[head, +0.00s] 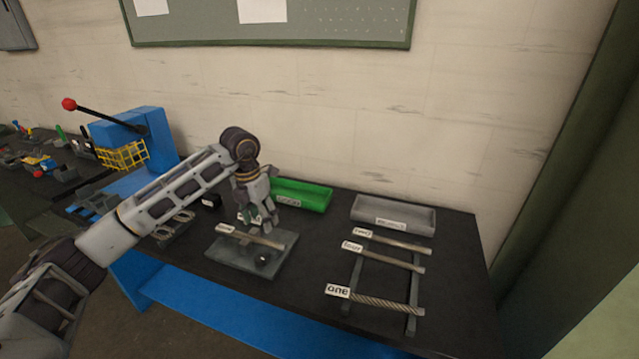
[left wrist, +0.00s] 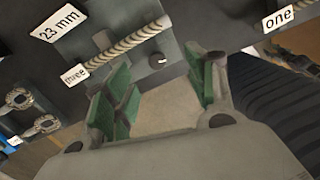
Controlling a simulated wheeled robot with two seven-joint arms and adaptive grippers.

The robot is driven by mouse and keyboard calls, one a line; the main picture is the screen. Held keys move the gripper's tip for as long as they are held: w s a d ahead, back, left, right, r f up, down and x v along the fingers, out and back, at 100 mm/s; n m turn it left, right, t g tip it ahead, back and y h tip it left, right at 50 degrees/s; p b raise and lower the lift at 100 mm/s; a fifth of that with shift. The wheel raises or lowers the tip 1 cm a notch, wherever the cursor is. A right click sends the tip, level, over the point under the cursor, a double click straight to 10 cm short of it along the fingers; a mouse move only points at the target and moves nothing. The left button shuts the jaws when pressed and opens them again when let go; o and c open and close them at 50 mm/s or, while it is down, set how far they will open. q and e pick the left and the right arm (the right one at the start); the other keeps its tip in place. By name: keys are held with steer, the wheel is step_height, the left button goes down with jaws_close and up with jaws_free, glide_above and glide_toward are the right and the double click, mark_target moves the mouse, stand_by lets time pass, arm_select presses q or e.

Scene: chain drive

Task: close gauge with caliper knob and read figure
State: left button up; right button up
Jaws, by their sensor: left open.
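The gauge is a flat grey plate (head: 235,258) near the front of the bench. A rod labelled "three" (head: 262,240) lies across it, and it also shows in the left wrist view (left wrist: 130,42). The dark round caliper knob (head: 262,258) sits at the plate's front right; it shows with a white mark in the left wrist view (left wrist: 159,62). A "23 mm" label (left wrist: 58,24) stands by the gauge. My left gripper (head: 254,222) is open above the back of the plate, its green pads (left wrist: 160,95) apart with nothing between them. It partly hides the gauge. My right gripper is not in view.
A rack (head: 360,280) at right bears rods including "one" (head: 385,303) and "four" (head: 390,258). A green tray (head: 305,194) and a grey tray (head: 390,213) stand behind. A blue lever press (head: 150,140) is at left. Bench between gauge and rack is clear.

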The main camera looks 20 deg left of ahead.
arm_select(q)
steer(key=w+d+r+m+t+h, duration=0.3)
steer(key=d+r+h, duration=0.4)
steer(key=d, duration=0.8)
step_height(320, 180, up, 4)
steer(key=shift+w+d+f+t+h, duration=0.1)
steer(key=shift+w+d+t+h, duration=0.2)
steer(key=shift+w+t, duration=0.7)
steer(key=shift+w, duration=0.15)
